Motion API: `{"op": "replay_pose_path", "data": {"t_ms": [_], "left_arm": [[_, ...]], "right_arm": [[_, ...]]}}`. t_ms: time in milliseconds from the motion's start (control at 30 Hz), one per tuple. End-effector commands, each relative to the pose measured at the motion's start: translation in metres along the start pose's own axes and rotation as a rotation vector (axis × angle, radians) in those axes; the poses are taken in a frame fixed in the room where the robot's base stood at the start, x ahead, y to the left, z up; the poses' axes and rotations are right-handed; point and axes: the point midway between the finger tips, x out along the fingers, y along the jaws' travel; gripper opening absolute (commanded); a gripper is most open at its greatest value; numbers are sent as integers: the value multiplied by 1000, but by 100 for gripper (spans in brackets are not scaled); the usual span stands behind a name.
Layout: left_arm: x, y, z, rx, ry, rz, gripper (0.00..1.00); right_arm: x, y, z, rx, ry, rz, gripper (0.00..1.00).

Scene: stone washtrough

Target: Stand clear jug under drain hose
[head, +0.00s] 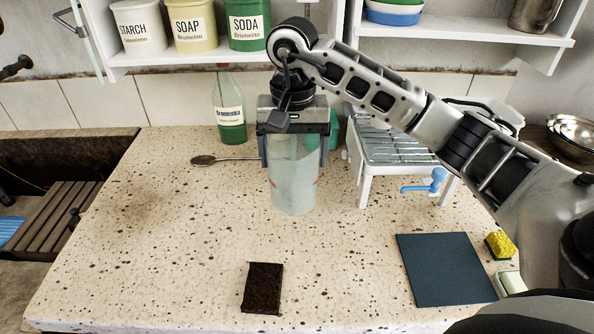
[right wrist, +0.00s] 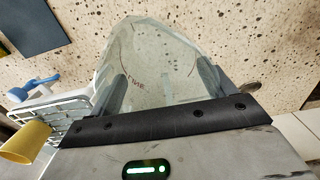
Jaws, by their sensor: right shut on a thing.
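The clear jug (head: 294,192) is upright over the back middle of the speckled counter. My right gripper (head: 293,160) comes down from above and is shut on its upper part, one finger on each side. In the right wrist view the jug (right wrist: 150,55) lies between the two fingers, with red marks on its wall. I cannot tell whether its base touches the counter. A blue spout (head: 428,183) sticks out at the front of the white dish rack (head: 400,158), right of the jug. My left gripper is out of view.
A green labelled bottle (head: 229,112) and a spoon (head: 220,159) are behind and left of the jug. A dark brown block (head: 263,288), a dark mat (head: 445,270) and a yellow sponge (head: 499,245) lie nearer. The left counter is clear; shelves hang above the back.

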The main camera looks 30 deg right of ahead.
Motion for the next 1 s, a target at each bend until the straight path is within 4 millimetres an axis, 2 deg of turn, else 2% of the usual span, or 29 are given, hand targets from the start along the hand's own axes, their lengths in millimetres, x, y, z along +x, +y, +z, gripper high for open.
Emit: {"op": "replay_pose_path", "data": {"t_ms": [100,233,433,600,1000], "left_arm": [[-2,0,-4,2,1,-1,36],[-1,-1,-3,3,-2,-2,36],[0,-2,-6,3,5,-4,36],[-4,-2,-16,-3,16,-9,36],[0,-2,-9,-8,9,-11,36]], "right_arm": [[23,2,-16,0,-7,4,58],[38,3,-30,-1,-3,2,58],[53,4,-41,-3,-3,2,58],[76,4,-39,-5,-5,3,58],[85,4,-40,-4,0,2,58]]}}
